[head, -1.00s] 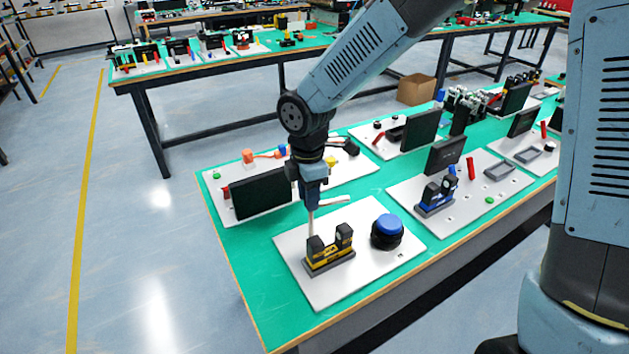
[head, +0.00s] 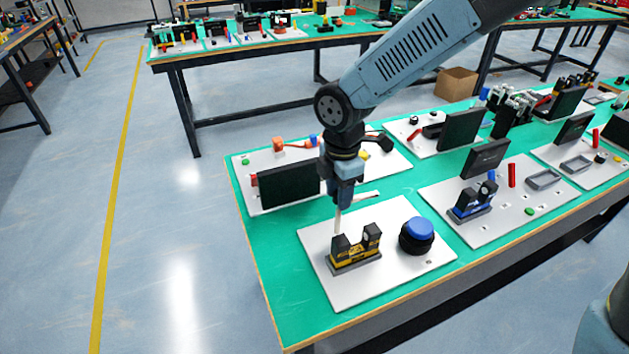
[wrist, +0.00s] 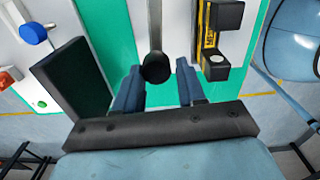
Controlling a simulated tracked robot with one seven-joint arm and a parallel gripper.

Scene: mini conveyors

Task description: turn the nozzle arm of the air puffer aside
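The air puffer is a small black-and-yellow unit (head: 356,255) on a white board at the table's near left corner. Beside it a thin pale post (head: 338,221) stands under my gripper (head: 343,203), and a pale bar, apparently the nozzle arm (head: 366,195), reaches to the right at fingertip height. In the wrist view the bar (wrist: 155,28) runs up from a dark round end (wrist: 155,68). My gripper (wrist: 158,84) is open, with one finger on each side of that dark end and visible gaps. The black-and-yellow unit (wrist: 209,45) lies to the right there. Actual contact cannot be seen.
A blue push button (head: 418,231) stands right of the unit on the same board (head: 345,294). A black screen (head: 288,185) stands close behind on the left, also near my gripper in the wrist view (wrist: 75,75). Another board (head: 500,228) with a blue-and-black unit lies to the right.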

